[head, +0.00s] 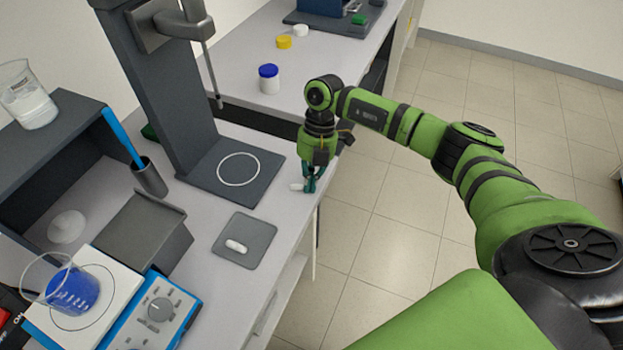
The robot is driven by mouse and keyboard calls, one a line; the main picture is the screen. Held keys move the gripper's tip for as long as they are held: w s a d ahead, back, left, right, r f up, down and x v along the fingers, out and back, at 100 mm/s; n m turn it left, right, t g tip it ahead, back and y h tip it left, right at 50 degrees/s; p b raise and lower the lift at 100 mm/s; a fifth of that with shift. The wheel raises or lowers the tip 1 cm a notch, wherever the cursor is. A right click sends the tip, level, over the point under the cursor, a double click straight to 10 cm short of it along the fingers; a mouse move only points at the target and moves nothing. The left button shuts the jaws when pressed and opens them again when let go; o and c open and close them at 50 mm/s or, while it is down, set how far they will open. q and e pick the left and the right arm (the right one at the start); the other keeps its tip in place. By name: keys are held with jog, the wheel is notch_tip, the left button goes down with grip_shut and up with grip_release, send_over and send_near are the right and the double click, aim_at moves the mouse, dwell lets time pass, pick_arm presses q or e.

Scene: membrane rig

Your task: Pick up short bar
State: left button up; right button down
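A small white bar (296,187) lies at the right edge of the bench, and it looks like the short bar. My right gripper (309,184) points down just to the right of it, with its dark teal fingers very close to the bar. I cannot tell whether they touch it, or whether the fingers are open or shut. Another white bar (236,246), a little longer, lies on a grey mat (258,229) nearer to me. My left gripper is not in view.
A dark stand (180,110) with a white ring on its base is left of my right gripper. A blue-capped jar (269,80) stands behind. A stirrer (160,310) with a beaker of blue liquid (72,290) is at the lower left. The bench ends just beyond the bar.

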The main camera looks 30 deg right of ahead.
jog(key=shift+s+a+r, duration=0.2)
jog(key=shift+s+a, duration=0.05)
jog(key=shift+a, duration=0.15)
jog(key=shift+w+d, duration=0.1)
jog(key=shift+w+d+f, duration=0.2)
jog(key=shift+d, duration=0.1)
jog(key=shift+s+a, duration=0.1)
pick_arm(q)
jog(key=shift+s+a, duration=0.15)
